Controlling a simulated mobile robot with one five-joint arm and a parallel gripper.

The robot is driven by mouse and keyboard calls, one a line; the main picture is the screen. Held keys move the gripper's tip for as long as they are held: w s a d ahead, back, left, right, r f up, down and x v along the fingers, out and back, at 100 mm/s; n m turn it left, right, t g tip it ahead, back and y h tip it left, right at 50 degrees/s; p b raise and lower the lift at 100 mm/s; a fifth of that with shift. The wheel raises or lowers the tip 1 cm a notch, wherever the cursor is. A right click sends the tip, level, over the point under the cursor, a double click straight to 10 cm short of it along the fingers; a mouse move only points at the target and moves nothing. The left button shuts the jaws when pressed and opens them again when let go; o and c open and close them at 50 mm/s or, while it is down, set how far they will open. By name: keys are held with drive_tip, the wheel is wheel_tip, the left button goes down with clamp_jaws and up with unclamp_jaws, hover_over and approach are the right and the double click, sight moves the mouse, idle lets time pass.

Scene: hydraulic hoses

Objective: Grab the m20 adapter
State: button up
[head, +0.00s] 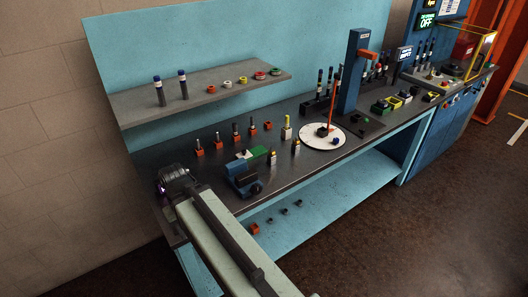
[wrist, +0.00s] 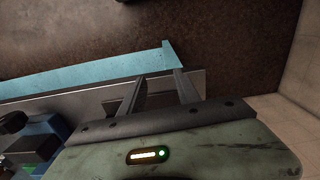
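I cannot tell which part is the m20 adapter, as no label is readable. A row of small dark fittings on orange bases (head: 217,144) stands on the bench, with pale yellow-topped pieces (head: 286,132) to their right. Small coloured rings (head: 227,84) lie on the shelf. My arm reaches to the bench's left end in the head view. In the wrist view my gripper (wrist: 161,82) has its two dark fingers apart with nothing between them. The bench edge and the floor show behind the fingers.
A blue vise (head: 243,182) sits at the bench front, and its blue body shows at the wrist view's lower left. A white disc (head: 322,136) and a blue column (head: 352,72) stand farther right. The shelf (head: 135,104) overhangs the bench's back. Small parts (head: 284,211) lie on the lower shelf.

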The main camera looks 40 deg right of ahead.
drive_tip(key=shift+w+a+r, duration=0.1)
drive_tip(key=shift+w+a, duration=0.05)
drive_tip(key=shift+a, duration=0.1)
